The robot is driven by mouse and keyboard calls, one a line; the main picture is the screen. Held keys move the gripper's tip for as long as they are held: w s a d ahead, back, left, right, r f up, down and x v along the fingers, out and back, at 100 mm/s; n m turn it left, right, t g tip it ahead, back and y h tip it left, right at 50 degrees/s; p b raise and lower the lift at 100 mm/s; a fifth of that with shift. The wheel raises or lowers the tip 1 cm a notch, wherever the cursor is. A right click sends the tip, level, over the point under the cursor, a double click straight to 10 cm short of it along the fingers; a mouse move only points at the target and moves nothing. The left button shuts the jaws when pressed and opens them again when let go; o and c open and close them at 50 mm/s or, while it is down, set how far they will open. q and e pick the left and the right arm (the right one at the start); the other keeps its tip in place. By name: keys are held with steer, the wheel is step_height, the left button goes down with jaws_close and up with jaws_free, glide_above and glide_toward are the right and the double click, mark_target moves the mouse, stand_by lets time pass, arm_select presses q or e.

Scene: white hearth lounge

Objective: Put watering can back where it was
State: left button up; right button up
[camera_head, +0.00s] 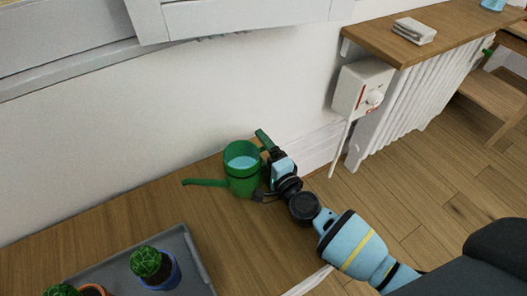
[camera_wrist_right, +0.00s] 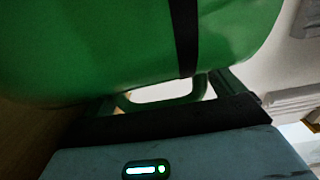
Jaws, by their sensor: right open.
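The green watering can (camera_head: 240,183) stands upright on the wooden surface near the white wall, its spout pointing left. Its open top shows pale blue inside. My right gripper (camera_head: 265,175) is at the can's right side, by the handle, with its jaws open. In the right wrist view the can's green body (camera_wrist_right: 100,45) fills the upper part, with a handle loop (camera_wrist_right: 165,97) below it. A dark finger crosses in front of the green body. Whether the fingers touch the handle is unclear. My left gripper is not in view.
A grey tray (camera_head: 197,262) with potted cacti (camera_head: 148,264) lies at the lower left. A white control box (camera_head: 360,88) and a radiator (camera_head: 425,95) under a wooden shelf (camera_head: 455,28) are at the right. Bare wood lies between the can and the tray.

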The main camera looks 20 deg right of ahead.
steer(key=s, duration=0.3)
steer(key=s+d, duration=0.1)
steer(key=s, duration=0.3)
steer(key=s+d+p, duration=0.1)
steer(key=s, duration=0.2)
steer(key=shift+s, duration=0.35)
steer(key=shift+s+d+r, duration=0.1)
steer(key=shift+s+d, duration=0.05)
steer(key=shift+s, duration=0.4)
stand_by(0.5)
